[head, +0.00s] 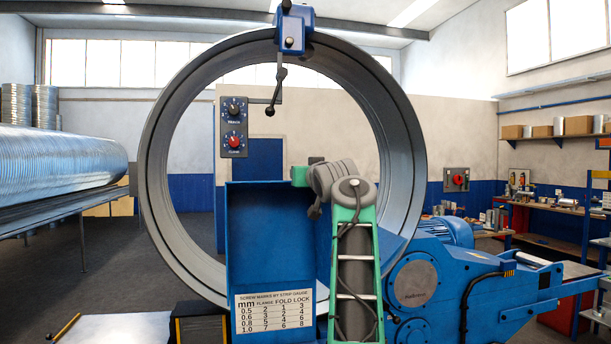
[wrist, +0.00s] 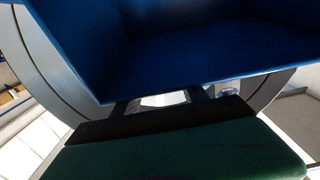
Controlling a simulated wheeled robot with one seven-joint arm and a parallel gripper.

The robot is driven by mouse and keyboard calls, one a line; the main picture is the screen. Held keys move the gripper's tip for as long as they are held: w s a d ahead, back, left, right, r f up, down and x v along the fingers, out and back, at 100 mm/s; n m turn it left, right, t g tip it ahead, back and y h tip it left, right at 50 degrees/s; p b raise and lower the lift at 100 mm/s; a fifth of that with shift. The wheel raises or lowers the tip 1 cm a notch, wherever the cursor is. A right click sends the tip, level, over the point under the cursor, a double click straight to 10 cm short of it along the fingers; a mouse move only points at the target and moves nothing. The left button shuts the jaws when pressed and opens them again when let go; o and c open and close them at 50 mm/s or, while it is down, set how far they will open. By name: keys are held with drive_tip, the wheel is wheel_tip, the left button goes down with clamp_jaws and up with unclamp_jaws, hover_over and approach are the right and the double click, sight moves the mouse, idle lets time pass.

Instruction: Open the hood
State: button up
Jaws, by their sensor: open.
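The blue sheet-metal hood (head: 268,235) stands in front of the lower part of the big grey ring, with a white strip-gauge table on its front. My arm covers its right side, so I cannot see its whole outline. In the wrist view the blue hood (wrist: 205,60) fills the upper middle, with a broad flat face and angled side walls. My gripper (wrist: 160,100) has its two dark fingers apart, with nothing seen between them. The fingertips are close to the hood's lower edge; I cannot tell if they touch. In the head view the fingers are hidden.
The grey ring (head: 157,170) carries a blue clamp with a black handle (head: 277,90) at its top. A control box with two knobs (head: 233,127) hangs inside the ring's outline. A blue motor drive (head: 445,285) stands at right. A spiral duct (head: 55,170) lies at left.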

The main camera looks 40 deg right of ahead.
drive_tip(key=b+v, duration=0.4)
drive_tip(key=v, duration=0.3)
drive_tip(key=shift+s+a, duration=0.2)
